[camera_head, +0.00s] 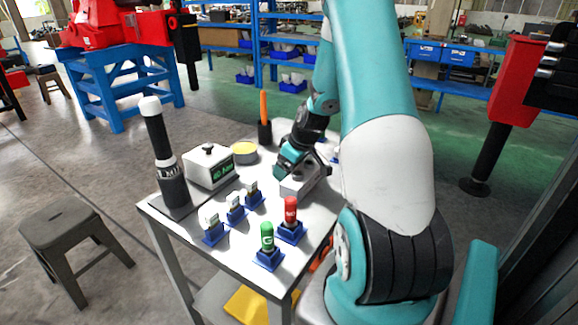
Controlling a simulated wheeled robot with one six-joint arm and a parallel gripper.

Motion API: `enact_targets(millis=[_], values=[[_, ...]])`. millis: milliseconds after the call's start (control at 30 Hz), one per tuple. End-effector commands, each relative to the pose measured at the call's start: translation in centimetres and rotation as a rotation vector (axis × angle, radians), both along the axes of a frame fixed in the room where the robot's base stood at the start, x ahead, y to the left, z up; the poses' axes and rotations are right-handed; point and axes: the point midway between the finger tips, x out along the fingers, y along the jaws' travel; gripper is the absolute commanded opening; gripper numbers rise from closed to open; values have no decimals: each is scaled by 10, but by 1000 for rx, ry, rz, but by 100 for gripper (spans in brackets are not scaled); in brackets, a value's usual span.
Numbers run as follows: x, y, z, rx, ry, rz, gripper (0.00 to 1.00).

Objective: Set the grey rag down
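My gripper (308,167) is low over the right back part of the white table (228,250), pointing down. Its fingers are small and partly hidden by my own wrist, so I cannot tell whether they are open or shut. Right under it is a low grey, box-like shape (291,188) with a light front side. I cannot make out a grey rag for certain; it may be at the fingers or hidden behind my arm.
A white box with a green display (209,167), a yellow-topped round tin (244,152), a dark cup with an orange stick (264,131) and a black-and-white post (168,165) stand on the table. Blue holders with a green (267,237) and a red piece (291,211) are in front.

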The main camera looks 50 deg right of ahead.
Motion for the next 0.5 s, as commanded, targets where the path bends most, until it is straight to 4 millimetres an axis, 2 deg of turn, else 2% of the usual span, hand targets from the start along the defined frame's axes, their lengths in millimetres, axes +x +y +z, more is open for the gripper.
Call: enact_targets(millis=[300, 400, 500], values=[[0, 0, 3, 0, 0, 0, 89], [-2, -1, 10, -1, -1, -2, 89], [-9, -2, 26, -3, -3, -2, 89]])
